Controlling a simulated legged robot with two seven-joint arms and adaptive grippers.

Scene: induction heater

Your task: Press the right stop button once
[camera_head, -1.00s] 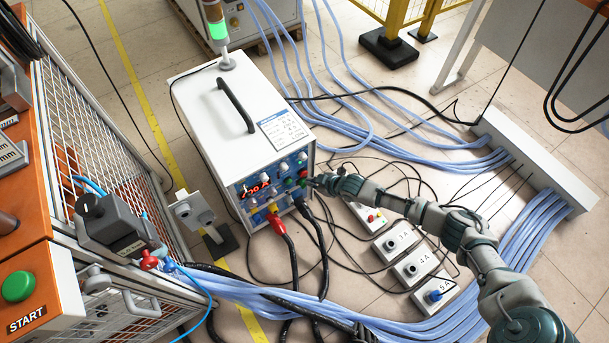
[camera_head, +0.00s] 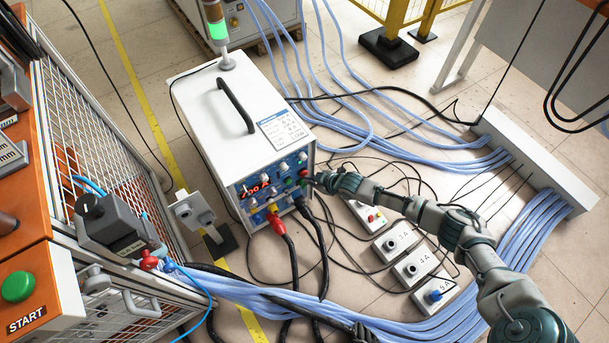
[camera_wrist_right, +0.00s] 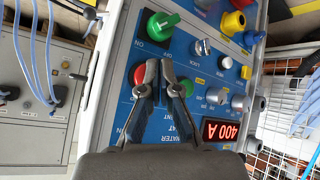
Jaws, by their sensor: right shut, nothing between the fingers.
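The heater unit (camera_head: 240,110) is a white box with a blue front panel. In the right wrist view, a red button (camera_wrist_right: 139,76) sits on the panel (camera_wrist_right: 208,120), left of the fingers and partly hidden by them. A green button (camera_wrist_right: 187,87) shows just right of the fingers, also partly covered. My right gripper (camera_wrist_right: 161,66) is shut and empty, its tips in front of the panel between these buttons. In the head view, my right gripper (camera_head: 313,181) reaches the panel's right edge. I cannot tell whether it touches anything. My left gripper is not in view.
A green rotary knob (camera_wrist_right: 162,25), smaller knobs and a red display (camera_wrist_right: 222,131) crowd the panel. Grey socket boxes (camera_head: 396,240) and blue hoses (camera_head: 440,325) lie on the floor. An orange START cabinet (camera_head: 50,285) stands left.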

